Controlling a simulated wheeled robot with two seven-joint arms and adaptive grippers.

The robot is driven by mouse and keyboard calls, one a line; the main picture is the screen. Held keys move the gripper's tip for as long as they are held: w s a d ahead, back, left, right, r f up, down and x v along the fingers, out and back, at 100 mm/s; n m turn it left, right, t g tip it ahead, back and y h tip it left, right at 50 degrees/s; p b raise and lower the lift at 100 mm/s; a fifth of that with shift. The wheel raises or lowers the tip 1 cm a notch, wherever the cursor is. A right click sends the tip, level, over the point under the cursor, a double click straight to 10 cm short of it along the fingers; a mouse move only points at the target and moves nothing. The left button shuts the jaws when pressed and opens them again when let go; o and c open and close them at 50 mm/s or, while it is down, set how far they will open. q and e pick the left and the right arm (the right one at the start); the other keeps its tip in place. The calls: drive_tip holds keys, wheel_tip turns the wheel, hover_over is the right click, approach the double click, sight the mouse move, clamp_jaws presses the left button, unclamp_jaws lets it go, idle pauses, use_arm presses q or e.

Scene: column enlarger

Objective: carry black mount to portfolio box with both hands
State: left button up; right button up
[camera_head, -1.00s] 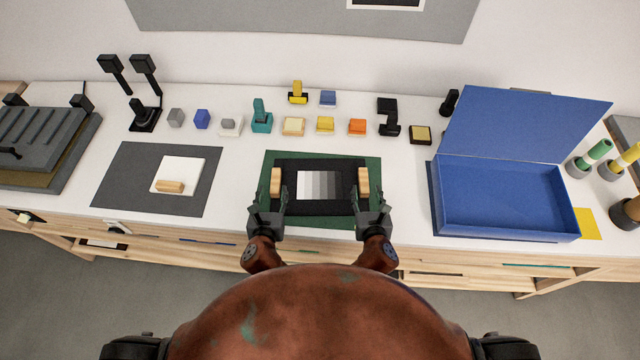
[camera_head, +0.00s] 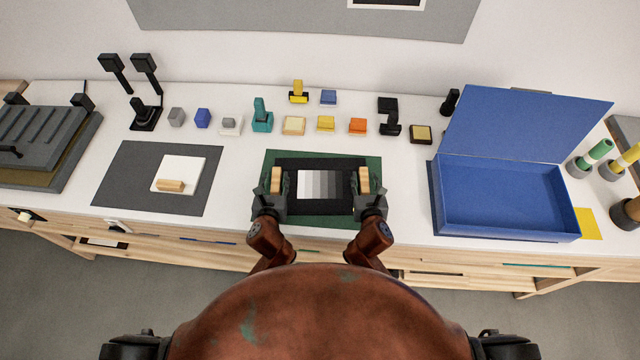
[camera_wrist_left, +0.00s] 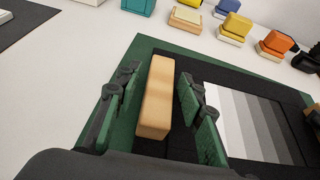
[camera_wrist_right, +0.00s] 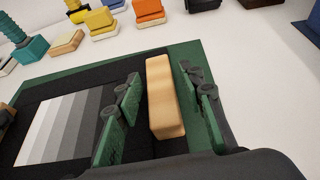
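The black mount (camera_head: 318,205) lies flat on a green mat (camera_head: 330,157) at the middle of the table, with a grey step print in its centre. It has a wooden handle at each side. My left gripper (camera_head: 271,192) is open, its fingers either side of the left handle (camera_wrist_left: 157,98), with gaps showing in the left wrist view. My right gripper (camera_head: 367,190) is open, its fingers either side of the right handle (camera_wrist_right: 163,98), also with gaps. The blue portfolio box (camera_head: 505,233) stands open and empty at right, lid raised behind.
Several small coloured blocks and stamps stand in rows behind the mount. Bare white table lies between the mount and the box.

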use_arm(q)
clamp_jaws()
use_arm(e)
clamp_jaws()
